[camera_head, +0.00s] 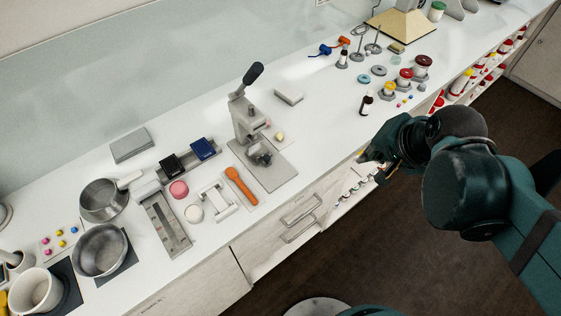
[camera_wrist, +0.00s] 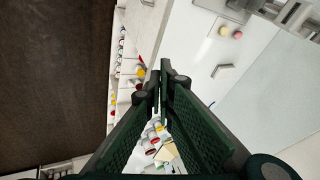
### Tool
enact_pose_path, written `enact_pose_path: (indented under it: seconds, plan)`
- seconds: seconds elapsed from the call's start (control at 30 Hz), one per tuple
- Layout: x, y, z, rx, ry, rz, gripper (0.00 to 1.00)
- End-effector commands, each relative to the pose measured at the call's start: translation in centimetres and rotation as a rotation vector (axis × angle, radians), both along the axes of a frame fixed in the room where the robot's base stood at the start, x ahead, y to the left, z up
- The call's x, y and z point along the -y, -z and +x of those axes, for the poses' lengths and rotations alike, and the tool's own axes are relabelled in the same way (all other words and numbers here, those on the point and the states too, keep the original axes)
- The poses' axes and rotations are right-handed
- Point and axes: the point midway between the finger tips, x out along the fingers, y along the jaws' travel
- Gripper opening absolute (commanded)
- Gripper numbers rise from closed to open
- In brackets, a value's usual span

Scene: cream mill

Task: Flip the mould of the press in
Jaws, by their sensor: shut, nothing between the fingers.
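The grey hand press (camera_head: 246,118), with a black-knobbed lever, stands upright on a flat base plate in the middle of the counter. A small dark grey metal part, which looks like the mould (camera_head: 260,158), sits low at the front of the press over the plate. Its exact position in or out of the press is too small to tell. My gripper (camera_head: 370,165) is shut and empty, off the counter's front edge, right of the press and apart from it. In the wrist view, the green fingers (camera_wrist: 160,80) meet at their tips. I cannot make out the mould there.
A dark bottle (camera_head: 366,105) and several lidded jars stand to the right. Counter between press and bottle is mostly clear.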

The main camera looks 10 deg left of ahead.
Motion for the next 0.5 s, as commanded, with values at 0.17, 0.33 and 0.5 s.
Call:
enact_pose_path:
  seconds: [0.17,0.33,0.5]
  plan:
    - [-2.0,1.4,0.9,-0.081,0.152,0.159,0.0]
    - [-4.0,2.7,1.5,-0.17,0.3,0.305,0.0]
    - [-6.0,3.9,2.1,-0.269,0.447,0.442,0.0]
